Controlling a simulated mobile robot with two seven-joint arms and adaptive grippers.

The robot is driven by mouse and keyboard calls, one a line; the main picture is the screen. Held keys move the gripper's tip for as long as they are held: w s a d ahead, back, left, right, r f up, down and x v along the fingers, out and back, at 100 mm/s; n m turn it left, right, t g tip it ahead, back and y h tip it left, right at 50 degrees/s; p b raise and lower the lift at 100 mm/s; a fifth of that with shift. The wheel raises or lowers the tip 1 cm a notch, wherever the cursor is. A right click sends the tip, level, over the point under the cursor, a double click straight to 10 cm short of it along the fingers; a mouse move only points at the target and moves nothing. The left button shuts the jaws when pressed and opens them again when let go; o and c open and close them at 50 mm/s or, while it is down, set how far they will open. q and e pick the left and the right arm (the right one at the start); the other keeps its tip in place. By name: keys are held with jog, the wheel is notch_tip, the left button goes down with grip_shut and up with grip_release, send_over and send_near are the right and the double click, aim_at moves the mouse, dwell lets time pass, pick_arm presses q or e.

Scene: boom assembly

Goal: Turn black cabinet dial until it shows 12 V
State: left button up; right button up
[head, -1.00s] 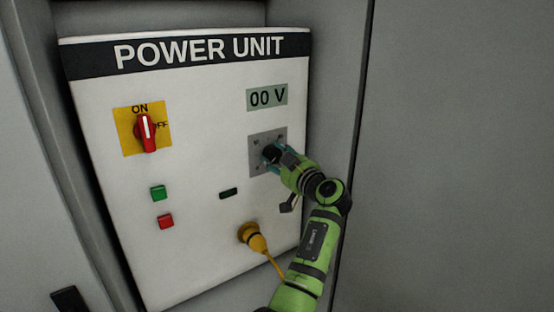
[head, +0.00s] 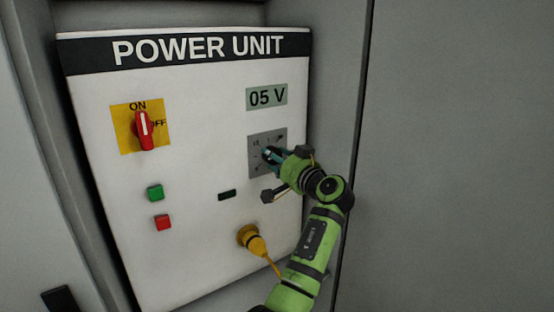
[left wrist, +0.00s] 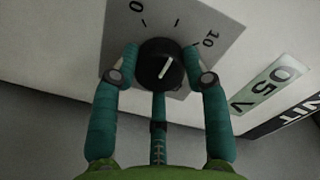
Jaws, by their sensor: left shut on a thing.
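The black dial (left wrist: 158,66) sits on a grey plate with a printed scale (head: 258,143) on the white power unit panel. Its white pointer line lies between the 0 and 10 marks in the left wrist view. The display (head: 267,96) above the plate reads 05 V; it also shows in the left wrist view (left wrist: 268,85). My left gripper (head: 271,154) is at the dial, its teal fingers closed around the dial's sides (left wrist: 160,72). In the head view the gripper hides most of the dial. My right gripper is not in view.
A red rotary switch (head: 145,130) on a yellow plate points up to ON. Green (head: 155,192) and red (head: 162,222) buttons sit below it. A yellow plug (head: 249,238) with a cable is below the dial, close to my left arm.

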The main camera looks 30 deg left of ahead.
pick_arm(q)
jog(key=m+p, duration=0.2)
jog(key=m, duration=0.3)
jog(key=m+p, duration=0.3)
jog(key=m, duration=0.3)
jog(key=shift+s+a+f+g, duration=0.1)
jog(key=shift+f+g, duration=0.1)
jog(key=shift+g, duration=0.1)
jog(key=shift+p, duration=0.35)
jog(key=o, duration=1.1)
jog(key=shift+o, duration=0.3)
jog(key=shift+s+a+r, duration=0.1)
jog(key=shift+r, duration=0.1)
